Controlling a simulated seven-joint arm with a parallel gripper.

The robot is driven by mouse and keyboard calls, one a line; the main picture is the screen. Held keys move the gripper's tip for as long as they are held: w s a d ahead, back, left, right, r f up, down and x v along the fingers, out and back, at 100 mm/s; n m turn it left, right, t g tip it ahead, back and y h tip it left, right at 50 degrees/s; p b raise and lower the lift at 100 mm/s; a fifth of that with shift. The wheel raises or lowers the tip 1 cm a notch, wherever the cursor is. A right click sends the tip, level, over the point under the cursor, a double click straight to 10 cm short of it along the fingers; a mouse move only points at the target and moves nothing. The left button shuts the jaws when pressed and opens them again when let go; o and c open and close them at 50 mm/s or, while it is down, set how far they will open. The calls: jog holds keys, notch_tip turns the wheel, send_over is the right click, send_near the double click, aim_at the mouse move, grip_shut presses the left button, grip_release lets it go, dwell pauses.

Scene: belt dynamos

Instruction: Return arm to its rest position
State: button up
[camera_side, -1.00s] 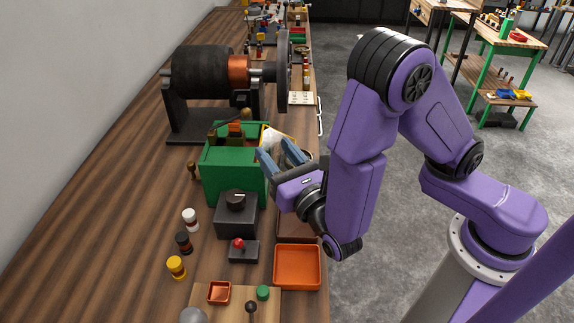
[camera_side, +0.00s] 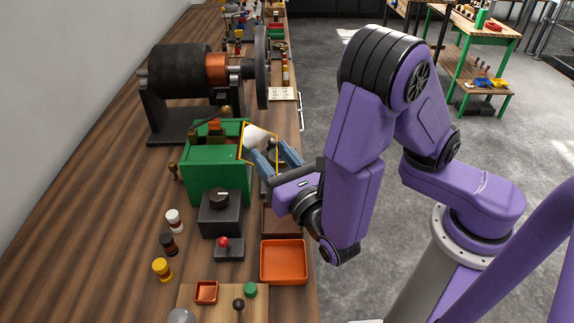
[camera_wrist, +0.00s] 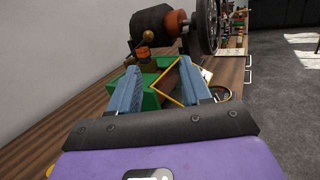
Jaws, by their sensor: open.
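In the wrist view the fingers (camera_wrist: 163,90) point forward over the bench. A yellow-framed panel (camera_side: 260,143) with a pale thing in it leans tilted by the box, behind the fingers; I cannot tell if a finger touches it. It also shows between the fingers in the wrist view (camera_wrist: 173,80).
The dynamo with a black drum (camera_side: 180,72) and flywheel (camera_side: 262,67) stands behind the box. A black knob box (camera_side: 220,213), red-button box (camera_side: 229,249), orange tray (camera_side: 284,262) and small bottles (camera_side: 168,245) stand in front. Open floor (camera_side: 340,130) lies right of the bench.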

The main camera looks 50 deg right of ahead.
jog(key=s+d+m+g+h, duration=0.2)
jog(key=s+d+m+g, duration=0.1)
jog(key=d+m+g, duration=0.35)
jog(key=s+d+m+g+h, duration=0.25)
jog(key=d+m+g, duration=0.25)
jog(key=d, duration=0.3)
jog(key=s+a+m+g+y, duration=0.1)
jog(key=s+m+g+y, duration=0.6)
jog(key=s+y, duration=0.3)
jog(key=shift+s+m, duration=0.55)
jog(key=shift+s, duration=0.55)
jog(key=shift+r, duration=0.1)
